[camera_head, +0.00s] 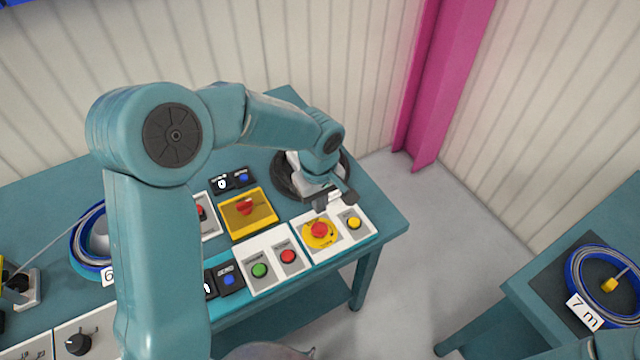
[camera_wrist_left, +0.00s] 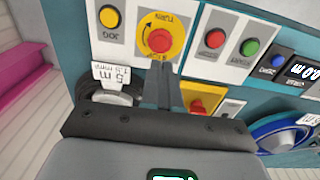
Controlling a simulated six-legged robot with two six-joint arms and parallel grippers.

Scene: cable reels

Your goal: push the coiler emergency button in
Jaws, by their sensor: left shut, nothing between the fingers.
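The emergency button is a red mushroom head (camera_head: 319,229) on a round yellow plate, set in a white panel near the right end of the teal bench. In the left wrist view the red head (camera_wrist_left: 159,41) shows with turn lettering on the yellow ring. My left gripper (camera_head: 322,204) is shut and empty, just behind the button in the head view. In the wrist view its fingertips (camera_wrist_left: 160,66) are just below the red head and overlap the ring's edge; I cannot tell whether they touch. My right gripper is not in view.
A yellow jog button (camera_head: 354,223) shares the white panel. Green (camera_head: 260,270) and red (camera_head: 288,256) buttons sit to its left. A yellow box with a red switch (camera_head: 245,208) is behind them. A dark coiler disc (camera_head: 287,184) lies behind my gripper.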

